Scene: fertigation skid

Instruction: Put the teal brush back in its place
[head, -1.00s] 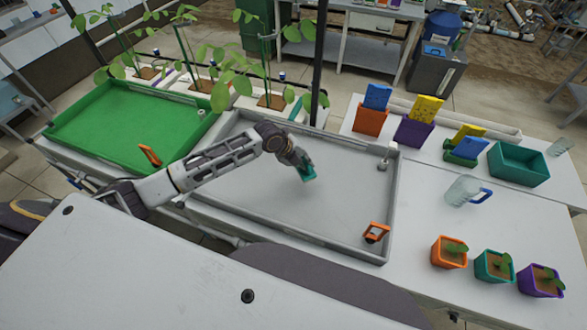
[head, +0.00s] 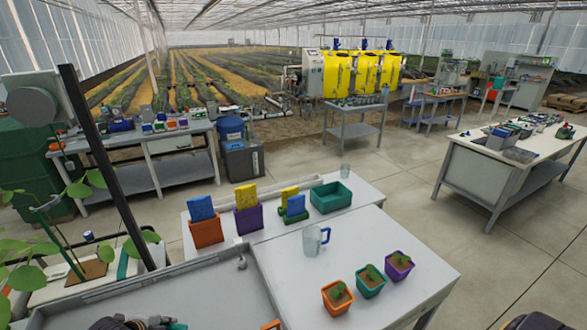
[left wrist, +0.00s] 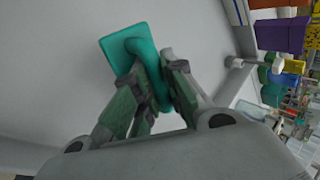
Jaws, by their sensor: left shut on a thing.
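The teal brush (left wrist: 117,46), a flat plate with a raised handle, is in the left wrist view. My left gripper (left wrist: 158,66) is shut on its handle, with the plate showing beyond the fingers. A pale grey surface lies behind the brush; the gap between them is hard to judge. My right gripper is not in view.
On the white table stand an orange holder (head: 206,233) and a purple holder (head: 249,220) with sponges, a teal bin (head: 330,199), a clear jug (head: 312,242) and several potted seedlings. A dark post (head: 112,170) rises at left. An orange tool (head: 271,325) shows at the bottom edge.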

